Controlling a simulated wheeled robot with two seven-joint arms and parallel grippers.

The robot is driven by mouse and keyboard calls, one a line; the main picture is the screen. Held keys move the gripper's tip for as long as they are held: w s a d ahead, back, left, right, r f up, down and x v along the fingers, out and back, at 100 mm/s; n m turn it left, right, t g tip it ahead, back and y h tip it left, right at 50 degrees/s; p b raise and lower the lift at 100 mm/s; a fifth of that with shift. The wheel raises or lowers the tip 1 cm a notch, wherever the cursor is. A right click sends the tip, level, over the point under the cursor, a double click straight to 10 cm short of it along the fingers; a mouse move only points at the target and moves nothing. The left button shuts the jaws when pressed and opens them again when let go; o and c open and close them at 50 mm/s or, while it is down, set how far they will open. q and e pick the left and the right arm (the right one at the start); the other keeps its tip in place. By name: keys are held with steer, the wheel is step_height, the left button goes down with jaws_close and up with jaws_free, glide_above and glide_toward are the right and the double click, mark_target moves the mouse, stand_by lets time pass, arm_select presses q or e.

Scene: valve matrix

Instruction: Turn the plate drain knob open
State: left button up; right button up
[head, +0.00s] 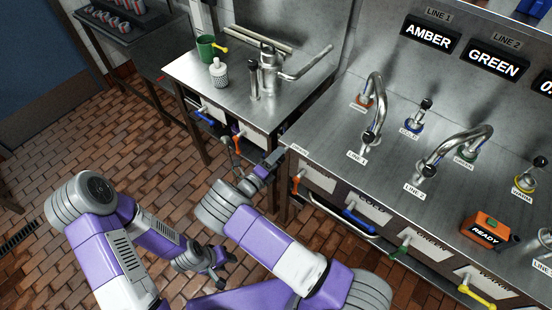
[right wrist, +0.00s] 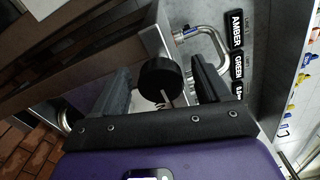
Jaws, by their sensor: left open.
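A round black knob (right wrist: 160,80) on a thin rod stands between the two fingers of my right gripper (right wrist: 163,90) in the right wrist view. The fingers are apart, with a small gap on each side of the knob. In the head view my right gripper (head: 268,168) is at the front left corner of the right counter, and it hides the knob there. I cannot read a label on the knob. My left gripper (head: 218,268) is open and empty, low over the brick floor, away from the counters.
The right counter (head: 335,140) carries taps, small valves and an orange box marked READY (head: 485,232). Coloured handles, such as an orange one (head: 296,183), hang along its front. The left counter (head: 220,95) holds a green mug (head: 206,48) and a white bottle (head: 219,73).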

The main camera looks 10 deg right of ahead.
steer(key=shift+s, duration=0.1)
steer(key=v, duration=0.7)
steer(key=shift+s+a, duration=0.15)
steer(key=shift+a, duration=0.05)
stand_by(0.3)
